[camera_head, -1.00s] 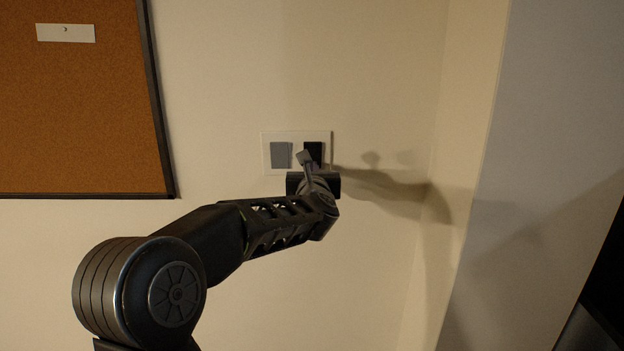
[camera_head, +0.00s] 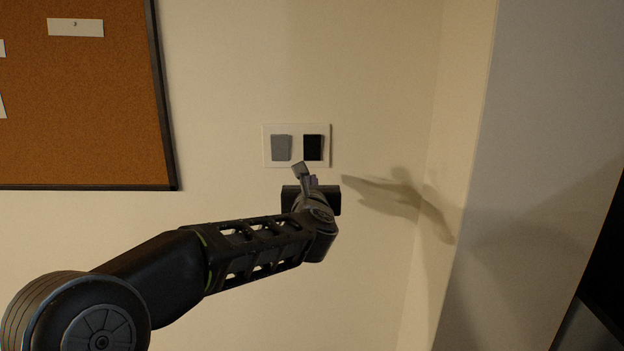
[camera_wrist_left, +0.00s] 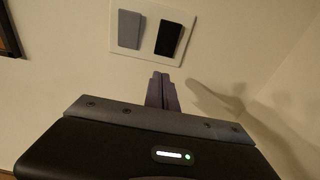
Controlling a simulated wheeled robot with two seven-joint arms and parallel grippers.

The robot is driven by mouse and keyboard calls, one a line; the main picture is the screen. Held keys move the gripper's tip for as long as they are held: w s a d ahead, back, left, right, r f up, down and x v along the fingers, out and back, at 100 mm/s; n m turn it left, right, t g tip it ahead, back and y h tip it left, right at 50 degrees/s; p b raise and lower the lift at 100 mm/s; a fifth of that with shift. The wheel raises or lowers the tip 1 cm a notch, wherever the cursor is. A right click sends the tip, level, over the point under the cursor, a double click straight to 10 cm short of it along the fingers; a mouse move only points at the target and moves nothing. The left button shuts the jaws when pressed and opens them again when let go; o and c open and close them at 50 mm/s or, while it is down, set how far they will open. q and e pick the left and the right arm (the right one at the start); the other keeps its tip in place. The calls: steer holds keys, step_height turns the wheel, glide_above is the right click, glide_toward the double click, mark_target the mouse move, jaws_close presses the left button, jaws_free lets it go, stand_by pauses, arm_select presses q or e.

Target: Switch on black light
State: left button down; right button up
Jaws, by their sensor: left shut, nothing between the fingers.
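A white wall plate (camera_head: 296,163) holds two rocker switches side by side. The left rocker is grey (camera_head: 281,147) and the right rocker is black (camera_head: 313,147). In the left wrist view the black rocker (camera_wrist_left: 168,38) and the grey rocker (camera_wrist_left: 129,29) show near the top. My left gripper (camera_head: 300,170) is just below the plate, with its fingers closed together and empty. In the left wrist view its fingertips (camera_wrist_left: 161,78) sit below the plate's lower edge, apart from the black rocker. I see no lamp. My right gripper is not in view.
A cork board (camera_head: 80,115) with a dark frame and paper labels hangs at the upper left. A wall corner stands to the right of the plate. The wall around the plate is bare. A dark object (camera_head: 600,270) shows at the right edge.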

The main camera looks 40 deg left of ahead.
arm_select(q)
steer(key=shift+f+b+v, duration=0.15)
steer(key=shift+v, duration=1.1)
steer(key=shift+f+b+v, duration=0.15)
steer(key=shift+v, duration=1.05)
steer(key=shift+w+d, duration=0.1)
